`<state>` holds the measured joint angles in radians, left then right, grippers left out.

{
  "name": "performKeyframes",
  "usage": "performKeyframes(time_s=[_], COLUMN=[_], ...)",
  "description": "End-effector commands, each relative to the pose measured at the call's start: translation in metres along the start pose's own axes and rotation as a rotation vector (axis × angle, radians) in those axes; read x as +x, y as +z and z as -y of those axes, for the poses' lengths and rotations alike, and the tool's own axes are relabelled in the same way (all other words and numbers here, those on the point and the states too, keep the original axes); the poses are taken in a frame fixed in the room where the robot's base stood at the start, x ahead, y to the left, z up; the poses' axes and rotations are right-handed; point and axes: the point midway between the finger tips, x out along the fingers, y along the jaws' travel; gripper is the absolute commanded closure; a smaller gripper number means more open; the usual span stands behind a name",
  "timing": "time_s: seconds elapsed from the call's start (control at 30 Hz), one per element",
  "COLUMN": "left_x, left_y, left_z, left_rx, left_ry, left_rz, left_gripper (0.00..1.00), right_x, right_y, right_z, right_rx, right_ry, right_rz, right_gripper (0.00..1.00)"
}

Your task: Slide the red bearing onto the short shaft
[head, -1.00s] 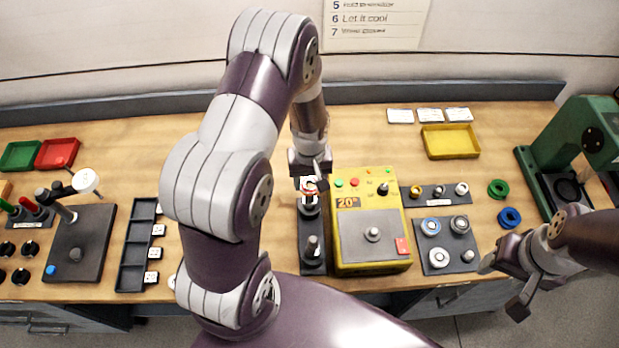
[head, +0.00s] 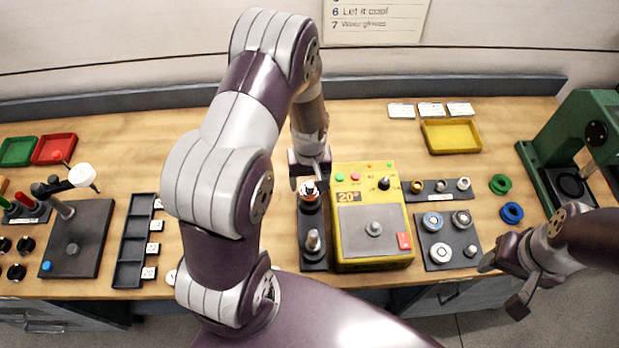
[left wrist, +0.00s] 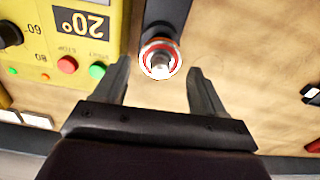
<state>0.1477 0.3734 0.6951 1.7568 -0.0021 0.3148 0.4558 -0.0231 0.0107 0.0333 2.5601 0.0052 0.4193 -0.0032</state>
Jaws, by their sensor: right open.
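The red bearing (head: 308,188), a ring with a red band, is around the rear shaft of a black two-post stand (head: 314,265). In the left wrist view the bearing (left wrist: 160,60) shows the grey shaft end in its middle. The front shaft (head: 313,240) of the stand is bare. I cannot tell how far down the bearing sits. My left gripper (head: 309,176) is open just behind and above the bearing, and its fingers (left wrist: 159,72) are apart with nothing between them. My right gripper (head: 502,288) is open and empty at the front right.
The yellow heater (head: 348,250) stands right beside the stand. A plate of bearings (head: 435,258), green and blue rings (head: 510,213) and a green press (head: 535,165) are further right. A black compartment tray (head: 130,265) lies left. A yellow tray (head: 452,138) is at the back.

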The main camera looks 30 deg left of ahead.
Motion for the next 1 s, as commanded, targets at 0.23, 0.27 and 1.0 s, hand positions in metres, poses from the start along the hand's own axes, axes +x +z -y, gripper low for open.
performKeyframes(time_s=[0.23,0.27,1.0], left_x=[0.0,0.0,-0.126], left_y=[0.0,0.0,0.0], left_z=[0.0,0.0,0.0], left_rx=[0.0,0.0,0.0], left_ry=[0.0,0.0,0.0], left_rz=[0.0,0.0,0.0], left_gripper=[0.17,0.17,0.17], right_x=[0.0,0.0,0.03], right_y=[0.0,0.0,0.004], right_z=[0.0,0.0,0.0], right_rx=[0.0,0.0,0.0], right_ry=[0.0,0.0,0.0], right_rz=[0.0,0.0,0.0], right_gripper=[0.44,0.44,0.44])
